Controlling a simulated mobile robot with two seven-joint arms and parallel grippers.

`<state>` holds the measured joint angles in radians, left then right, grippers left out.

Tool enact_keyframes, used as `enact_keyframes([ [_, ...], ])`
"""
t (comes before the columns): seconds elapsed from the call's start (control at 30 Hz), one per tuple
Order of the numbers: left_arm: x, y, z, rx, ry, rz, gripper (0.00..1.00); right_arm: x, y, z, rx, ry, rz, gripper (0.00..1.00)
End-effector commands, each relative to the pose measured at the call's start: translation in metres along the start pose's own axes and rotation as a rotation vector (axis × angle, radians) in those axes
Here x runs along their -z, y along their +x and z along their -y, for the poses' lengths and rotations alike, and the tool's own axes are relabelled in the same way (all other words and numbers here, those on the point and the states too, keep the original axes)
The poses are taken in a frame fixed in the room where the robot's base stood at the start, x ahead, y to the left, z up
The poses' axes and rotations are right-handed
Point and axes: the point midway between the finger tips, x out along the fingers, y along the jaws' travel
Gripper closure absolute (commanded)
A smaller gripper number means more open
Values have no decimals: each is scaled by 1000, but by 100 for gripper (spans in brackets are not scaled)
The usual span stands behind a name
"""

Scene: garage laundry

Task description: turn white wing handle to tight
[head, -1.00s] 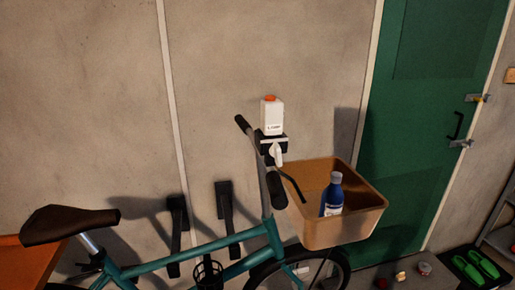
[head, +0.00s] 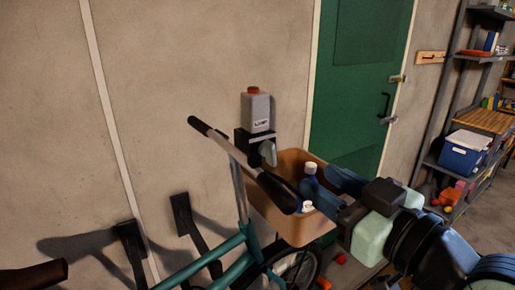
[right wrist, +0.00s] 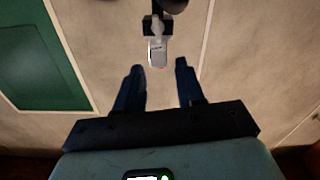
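In the right wrist view the spread fingers of this gripper (right wrist: 159,67) point towards the white bottle (right wrist: 157,50) and clamp (right wrist: 150,25), which appear upside down. My left gripper is not in view.
The bicycle's brown basket (head: 277,208) holds a blue bottle (head: 308,186), partly hidden. A black grip (head: 276,192) juts out below the handle. The wall, green door (head: 350,90) and shelf with a blue bin (head: 463,152) stand behind.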

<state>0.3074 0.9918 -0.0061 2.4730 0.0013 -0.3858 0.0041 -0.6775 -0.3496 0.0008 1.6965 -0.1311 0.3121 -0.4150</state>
Motion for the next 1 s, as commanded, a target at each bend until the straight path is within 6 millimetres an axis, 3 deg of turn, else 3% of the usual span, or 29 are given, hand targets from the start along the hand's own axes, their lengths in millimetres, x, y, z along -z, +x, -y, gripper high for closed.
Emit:
enact_keyframes([
  [0.1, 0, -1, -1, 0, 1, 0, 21, 4, 0, 0, 1, -3, -8, 62],
  [0.23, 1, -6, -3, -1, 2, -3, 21, 5, 16, 0, 2, -4, -5, 62],
  [0.7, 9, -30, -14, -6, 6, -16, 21, 6, 109, 0, 1, -4, -7, 62],
  [1.0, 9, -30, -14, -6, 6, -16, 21, 4, 130, 0, 0, -2, -8, 62],
])
